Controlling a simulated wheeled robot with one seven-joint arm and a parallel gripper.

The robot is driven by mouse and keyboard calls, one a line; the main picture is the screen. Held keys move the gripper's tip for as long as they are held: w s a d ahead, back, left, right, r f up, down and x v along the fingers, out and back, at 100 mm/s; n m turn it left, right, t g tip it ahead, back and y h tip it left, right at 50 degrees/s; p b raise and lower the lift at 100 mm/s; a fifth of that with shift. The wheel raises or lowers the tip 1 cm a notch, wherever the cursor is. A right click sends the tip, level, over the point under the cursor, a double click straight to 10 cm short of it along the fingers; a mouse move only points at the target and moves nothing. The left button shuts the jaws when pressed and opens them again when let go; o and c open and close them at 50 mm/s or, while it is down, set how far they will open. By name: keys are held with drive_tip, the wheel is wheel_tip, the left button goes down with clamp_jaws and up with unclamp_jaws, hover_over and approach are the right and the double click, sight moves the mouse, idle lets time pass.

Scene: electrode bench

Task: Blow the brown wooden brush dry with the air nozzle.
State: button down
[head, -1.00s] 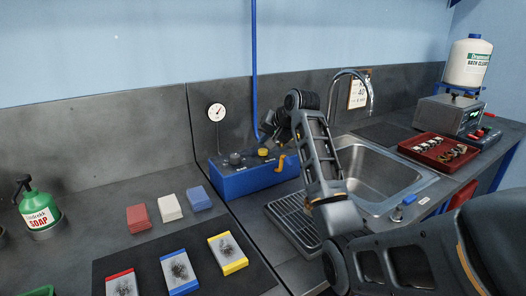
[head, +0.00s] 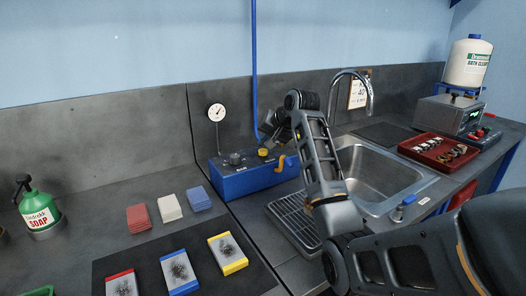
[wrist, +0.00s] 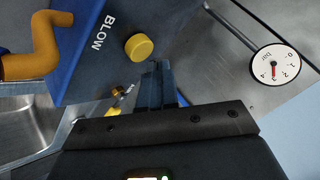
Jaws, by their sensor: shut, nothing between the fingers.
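The air nozzle is an orange bent tube (head: 281,163) on the right end of a blue box (head: 245,182) by the back wall. In the wrist view the tube (wrist: 38,45) is at the upper left, beside the box's BLOW label and its round yellow button (wrist: 139,47). My gripper (wrist: 158,68) is shut and empty, its fingertips just beside the yellow button. I cannot tell if they touch it. In the head view my gripper (head: 266,134) is above the box, partly hidden by my arm. I cannot make out a brown wooden brush in either view.
The sink (head: 378,178) and drain rack (head: 289,215) are to the right, partly behind my arm. A red tray (head: 413,149) holds several small items. Sponges, marked blocks and a green soap bottle (head: 40,206) are at left.

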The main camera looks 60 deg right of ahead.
sight(265, 151)
drive_tip(key=shift+f, duration=0.15)
idle(0.4)
drive_tip(key=shift+f, duration=0.25)
drive_tip(key=shift+f, duration=0.65)
idle(1.0)
drive_tip(key=shift+r, duration=0.1)
drive_tip(key=shift+r+p, duration=0.95)
drive_tip(key=shift+p, duration=0.25)
wheel_tip(265, 151, up, 3)
drive_tip(key=p, duration=0.3)
drive_tip(key=shift+r, duration=1)
